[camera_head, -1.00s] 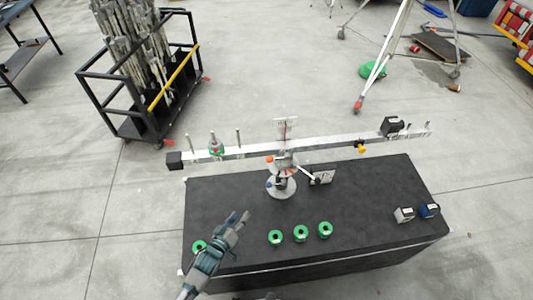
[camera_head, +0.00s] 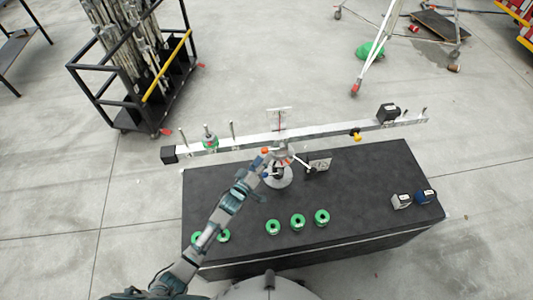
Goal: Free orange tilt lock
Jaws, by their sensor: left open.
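The orange tilt lock (camera_head: 265,150) is a small orange knob on the balance stand, just below the long silver beam (camera_head: 310,133). The stand's round grey base (camera_head: 278,179) sits on the black table. My left gripper (camera_head: 256,165) reaches up from the lower left. Its open fingertips are just below and left of the orange knob, close to it. I cannot tell whether they touch it. The gripper partly covers the left side of the stand. My right gripper is not in view.
Several green rings (camera_head: 297,221) lie along the front of the black table (camera_head: 360,185). A green ring (camera_head: 210,142) and a black block (camera_head: 388,112) are on the beam. The table's right middle is clear.

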